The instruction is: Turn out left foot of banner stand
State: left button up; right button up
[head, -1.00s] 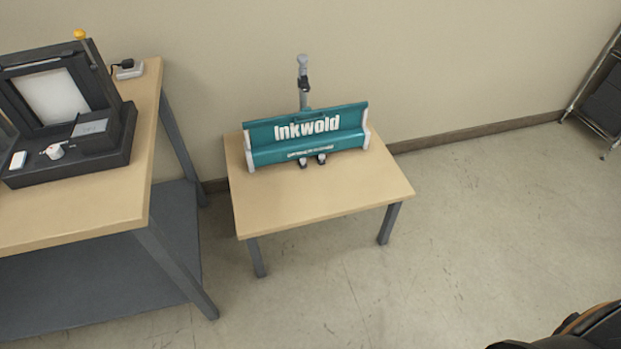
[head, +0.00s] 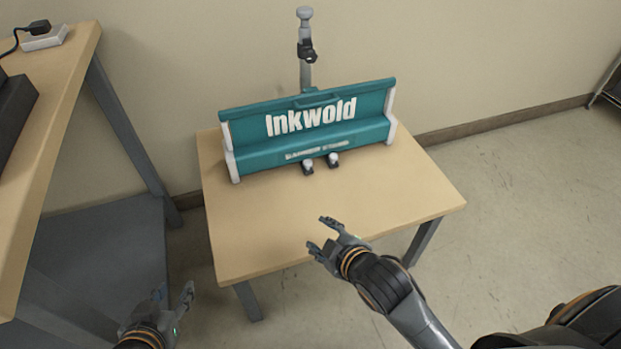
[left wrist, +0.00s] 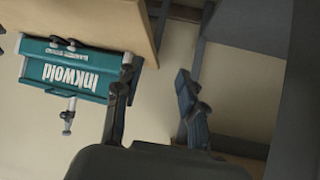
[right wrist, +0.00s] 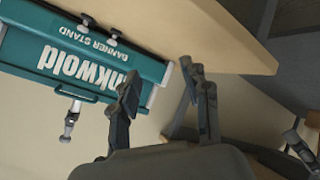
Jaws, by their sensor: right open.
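The teal banner stand (head: 245,135) with "Inkwold" lettering and white end caps sits on a small wooden table. Two small grey-and-black feet, the left foot (head: 308,167) and the right foot (head: 333,160), show side by side at its front lower edge, close to its middle. The stand also shows in the left wrist view (left wrist: 75,72) and the right wrist view (right wrist: 65,52). My left gripper (head: 174,295) is open and empty, low and left of the table. My right gripper (head: 320,234) is open and empty over the table's front part, apart from the stand.
The small table (head: 235,235) has clear top in front of the stand. A grey post (head: 305,50) with a black clamp rises behind the stand near the wall. A taller workbench (head: 60,120) with a grey lower shelf stands at the left. Bare floor lies right.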

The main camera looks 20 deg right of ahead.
jog(key=w+n+t, duration=0.1)
jog(key=w+n, duration=0.5)
jog(key=n, duration=0.5)
jog(key=n+t+h, duration=0.2)
jog(key=n, duration=1.3)
send_near(309, 164)
pick_arm(q)
jog(key=w+d+r+t+h+b, duration=0.1)
jog(key=w+r+t+b, duration=0.1)
jog(key=r+t, duration=0.3)
jog(key=w+d+r+t+h+b, duration=0.1)
jog(key=w+d+r+t, duration=0.15)
jog(key=r, duration=0.35)
pick_arm(e)
jog(key=shift+x, duration=0.85)
jog(key=b+x, duration=0.1)
jog(key=x, duration=0.2)
jog(key=shift+w+f+b, duration=0.1)
jog(key=shift+w+b, duration=0.25)
jog(key=shift+b+x, duration=0.5)
jog(key=shift+x, duration=0.75)
pick_arm(q)
jog(key=s+r+t+h, duration=0.2)
jog(key=r+t, duration=0.5)
jog(key=r, duration=0.5)
jog(key=shift+s+m+h, duration=0.3)
jog(key=shift+s, duration=0.45)
pick_arm(e)
jog(key=shift+w+f, duration=0.1)
jog(key=shift+w, duration=0.15)
